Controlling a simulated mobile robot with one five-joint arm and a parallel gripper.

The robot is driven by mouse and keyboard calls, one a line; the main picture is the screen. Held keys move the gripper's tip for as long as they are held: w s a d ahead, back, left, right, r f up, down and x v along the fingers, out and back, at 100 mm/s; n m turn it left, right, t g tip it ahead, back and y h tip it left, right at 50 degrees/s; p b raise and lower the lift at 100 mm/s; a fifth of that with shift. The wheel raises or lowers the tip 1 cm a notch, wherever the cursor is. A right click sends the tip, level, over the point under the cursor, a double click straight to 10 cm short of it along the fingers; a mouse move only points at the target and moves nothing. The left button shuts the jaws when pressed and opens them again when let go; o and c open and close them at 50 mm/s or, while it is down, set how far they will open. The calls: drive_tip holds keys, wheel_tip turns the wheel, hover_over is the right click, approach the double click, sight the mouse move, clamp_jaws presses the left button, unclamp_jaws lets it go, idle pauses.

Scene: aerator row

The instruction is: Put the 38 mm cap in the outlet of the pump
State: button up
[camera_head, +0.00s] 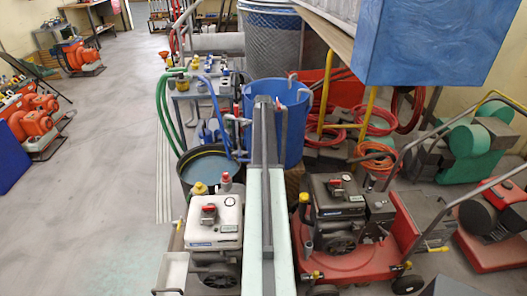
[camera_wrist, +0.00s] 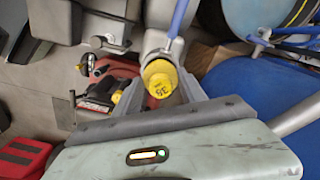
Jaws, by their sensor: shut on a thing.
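A yellow round cap (camera_wrist: 158,84) with dark figures on its face, hard to read but perhaps 38, sits between the grey fingers of my gripper (camera_wrist: 160,92) in the wrist view. My gripper is shut on it. In the head view my gripper (camera_head: 267,102) points away over the front of the blue barrel (camera_head: 293,140); the cap is hidden there. A pale grey pipe-like part (camera_wrist: 172,35) with a blue hose shows just beyond the cap in the wrist view; I cannot tell whether they touch. Which outlet belongs to the task's pump is not clear.
A white-topped engine unit (camera_head: 213,225) stands left of my arm, and a dark engine on a red cart (camera_head: 340,210) stands right. A black tub (camera_head: 208,166) and a bench with fittings (camera_head: 197,88) are near. Orange pumps (camera_head: 35,112) stand far left.

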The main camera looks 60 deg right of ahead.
drive_tip(key=shift+f+b, duration=0.95)
drive_tip(key=shift+f, duration=0.1)
drive_tip(key=o, duration=1.4)
drive_tip(key=shift+o, duration=0.2)
drive_tip(key=shift+r, duration=0.1)
wheel_tip(320, 180, up, 8)
drive_tip(key=p, duration=0.8)
